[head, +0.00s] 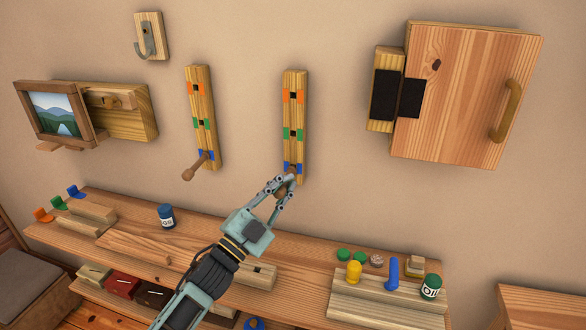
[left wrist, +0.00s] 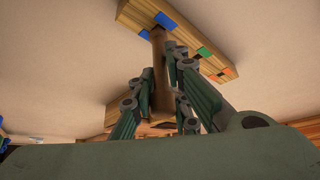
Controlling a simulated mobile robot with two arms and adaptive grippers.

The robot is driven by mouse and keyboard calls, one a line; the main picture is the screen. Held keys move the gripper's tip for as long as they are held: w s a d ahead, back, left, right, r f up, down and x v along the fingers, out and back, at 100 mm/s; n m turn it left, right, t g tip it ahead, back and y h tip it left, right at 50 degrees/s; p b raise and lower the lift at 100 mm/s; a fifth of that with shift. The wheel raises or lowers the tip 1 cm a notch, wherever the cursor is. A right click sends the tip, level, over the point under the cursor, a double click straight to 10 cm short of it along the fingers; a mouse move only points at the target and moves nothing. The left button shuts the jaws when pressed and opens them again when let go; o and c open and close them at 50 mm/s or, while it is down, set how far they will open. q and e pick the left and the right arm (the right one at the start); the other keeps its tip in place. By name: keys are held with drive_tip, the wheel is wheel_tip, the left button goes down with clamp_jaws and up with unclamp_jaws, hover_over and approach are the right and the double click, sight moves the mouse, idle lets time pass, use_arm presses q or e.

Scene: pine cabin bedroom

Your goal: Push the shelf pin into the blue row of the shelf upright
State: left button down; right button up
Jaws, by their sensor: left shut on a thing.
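My left gripper (head: 287,183) is shut on a brown wooden shelf pin (left wrist: 160,72) at the lower end of the right shelf upright (head: 294,115). In the left wrist view, the pin stands between the fingers (left wrist: 161,84) and its far end reaches the upright (left wrist: 188,42) beside the blue marks (left wrist: 166,21). I cannot tell whether its tip is inside the hole. The upright has orange, green and blue rows from top to bottom. The left upright (head: 201,100) holds another pin (head: 195,166) in its blue row. My right gripper is not in view.
Below is a wooden workbench (head: 310,258) with a blue jar (head: 166,216), a green jar (head: 431,287), and a rack holding yellow and blue pieces (head: 392,274). A cabinet door (head: 465,95) hangs at the right, a framed picture (head: 56,114) at the left. Wall between the uprights is clear.

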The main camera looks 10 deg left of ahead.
use_arm(q)
drive_tip(key=shift+w, duration=0.55)
drive_tip(key=c, duration=1.6)
unclamp_jaws()
drive_tip(key=shift+o, duration=0.2)
